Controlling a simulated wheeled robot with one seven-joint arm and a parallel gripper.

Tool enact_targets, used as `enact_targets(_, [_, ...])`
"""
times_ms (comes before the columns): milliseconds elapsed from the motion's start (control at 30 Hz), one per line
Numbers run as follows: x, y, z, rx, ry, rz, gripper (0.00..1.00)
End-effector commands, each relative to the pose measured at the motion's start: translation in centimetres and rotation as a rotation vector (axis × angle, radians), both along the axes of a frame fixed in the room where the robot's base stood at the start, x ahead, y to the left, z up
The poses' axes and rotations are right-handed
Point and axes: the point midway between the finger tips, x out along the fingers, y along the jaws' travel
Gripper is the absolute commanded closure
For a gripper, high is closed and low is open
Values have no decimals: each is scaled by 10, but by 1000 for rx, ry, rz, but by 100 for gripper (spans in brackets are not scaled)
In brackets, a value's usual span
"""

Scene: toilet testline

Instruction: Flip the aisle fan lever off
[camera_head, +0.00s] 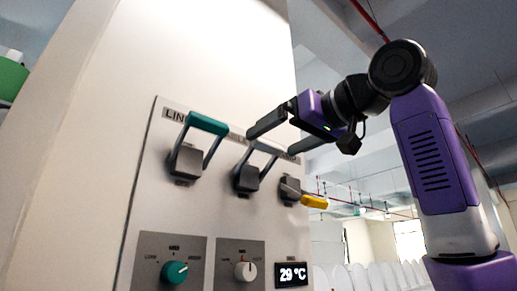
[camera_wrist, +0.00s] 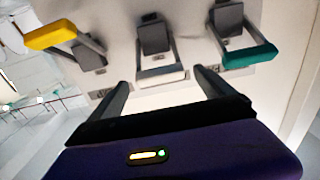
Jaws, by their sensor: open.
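A wall panel carries three levers in a row. The left lever has a teal handle (camera_head: 207,123) and points up. The middle lever (camera_head: 246,178) also points up; its pale handle (camera_wrist: 163,78) shows clearly in the wrist view. The right lever has a yellow handle (camera_head: 314,202) and sits lower, pointing out to the right. The labels above the levers are partly hidden, so I cannot read which is the aisle fan. My gripper (camera_head: 271,143) is open at the middle lever. In the wrist view its fingertips (camera_wrist: 161,84) stand either side of the pale handle; I cannot tell whether they touch it.
The teal lever (camera_wrist: 249,55) and yellow lever (camera_wrist: 50,35) flank my gripper closely in the wrist view. Open room lies right of the panel.

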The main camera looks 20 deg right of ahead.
Motion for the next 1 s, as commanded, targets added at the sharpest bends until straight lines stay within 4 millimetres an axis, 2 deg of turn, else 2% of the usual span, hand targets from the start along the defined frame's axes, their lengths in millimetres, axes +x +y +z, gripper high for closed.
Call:
enact_targets(200, [33,11,3,0,2,1,7])
enact_targets(400, [56,18,2,1,0,0,7])
enact_targets(767, [63,20,0,1,-2,0,7])
enact_targets(800, [62,20,0,1,-2,0,9])
enact_targets(867, [62,20,0,1,-2,0,21])
enact_targets(1000, [62,20,0,1,-2,0,48])
